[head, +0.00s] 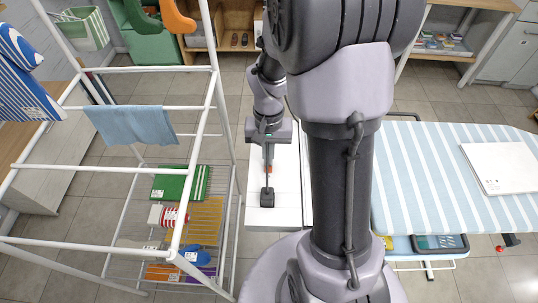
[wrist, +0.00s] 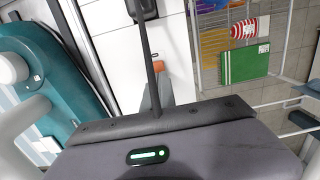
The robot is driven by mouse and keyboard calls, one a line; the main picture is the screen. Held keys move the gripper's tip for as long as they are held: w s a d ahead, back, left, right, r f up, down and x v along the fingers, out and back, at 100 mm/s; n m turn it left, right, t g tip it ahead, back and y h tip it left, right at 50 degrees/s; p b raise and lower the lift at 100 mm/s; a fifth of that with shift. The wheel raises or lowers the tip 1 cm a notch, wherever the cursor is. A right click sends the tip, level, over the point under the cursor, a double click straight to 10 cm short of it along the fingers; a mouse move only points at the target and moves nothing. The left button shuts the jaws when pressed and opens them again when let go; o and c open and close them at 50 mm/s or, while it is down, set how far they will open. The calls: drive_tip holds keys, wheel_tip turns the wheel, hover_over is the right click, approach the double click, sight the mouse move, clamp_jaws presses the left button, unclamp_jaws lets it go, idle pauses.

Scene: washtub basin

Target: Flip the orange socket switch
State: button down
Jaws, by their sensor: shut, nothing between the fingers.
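My gripper (head: 267,196) is shut and empty, its thin fingers together and ending in dark tips over the white surface (head: 287,196). In the wrist view, the fingers run up from the palm to the dark tips (wrist: 146,9) at the top edge. A small orange piece (head: 269,170), likely the orange socket switch, shows beside the fingers, nearer the palm than the tips.
A white drying rack (head: 216,120) with a blue towel (head: 132,124) stands left. A green striped item (head: 181,183) and a red-striped roll (head: 170,216) are low within it. An ironing board (head: 425,170) stands right. A teal object (wrist: 45,75) is left in the wrist view.

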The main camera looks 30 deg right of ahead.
wheel_tip(320, 180, up, 14)
drive_tip(key=p, duration=0.8)
drive_tip(key=shift+w+d, duration=0.3)
drive_tip(key=shift+w, duration=0.15)
